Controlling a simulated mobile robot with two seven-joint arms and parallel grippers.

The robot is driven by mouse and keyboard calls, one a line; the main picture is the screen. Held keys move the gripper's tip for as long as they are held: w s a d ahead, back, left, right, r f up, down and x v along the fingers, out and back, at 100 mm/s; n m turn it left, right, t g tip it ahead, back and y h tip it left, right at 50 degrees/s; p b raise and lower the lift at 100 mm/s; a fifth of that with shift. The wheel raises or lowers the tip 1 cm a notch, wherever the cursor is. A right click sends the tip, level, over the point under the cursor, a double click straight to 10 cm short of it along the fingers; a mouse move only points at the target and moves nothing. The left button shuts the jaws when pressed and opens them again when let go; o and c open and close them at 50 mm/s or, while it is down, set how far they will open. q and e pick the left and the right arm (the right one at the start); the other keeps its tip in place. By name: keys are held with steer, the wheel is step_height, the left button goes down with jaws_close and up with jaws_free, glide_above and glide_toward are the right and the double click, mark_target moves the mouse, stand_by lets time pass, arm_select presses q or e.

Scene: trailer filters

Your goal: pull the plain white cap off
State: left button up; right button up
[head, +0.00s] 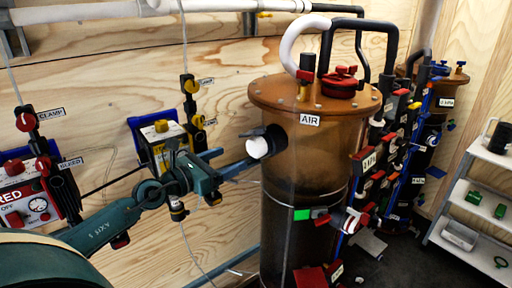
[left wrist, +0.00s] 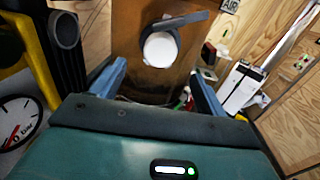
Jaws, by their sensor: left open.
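The plain white cap (head: 257,147) is a round disc on the end of a short side port on the tall brown cylinder (head: 300,165) labelled AIR. A dark lever sits right by it. In the left wrist view the white cap (left wrist: 160,49) is straight ahead, slightly above the middle, with a grey lever across its top. My left gripper (head: 230,163) is open and empty, to the left of the cap and a little below it. In the left wrist view its two blue fingers (left wrist: 158,84) stand wide apart, short of the cap. My right gripper is not in view.
A yellow-and-white box (head: 160,142) and a red box (head: 22,200) are on the wooden wall at left. Valves with red and black handles (head: 372,165) line the cylinder's right side. A white shelf (head: 470,205) stands far right. A thin cable hangs below my left arm.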

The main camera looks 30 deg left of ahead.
mark_target(252, 149)
arm_select(q)
steer(key=p+x, duration=0.1)
steer(key=x, duration=0.5)
steer(key=shift+w+d+r+p, duration=0.1)
steer(key=shift+w+d+p, duration=0.1)
steer(key=shift+w+p, duration=0.15)
steer(key=shift+x, duration=1.05)
steer(key=shift+s, duration=0.1)
steer(key=shift+c, duration=0.5)
steer(key=c, duration=1.2)
steer(key=shift+v, duration=2.95)
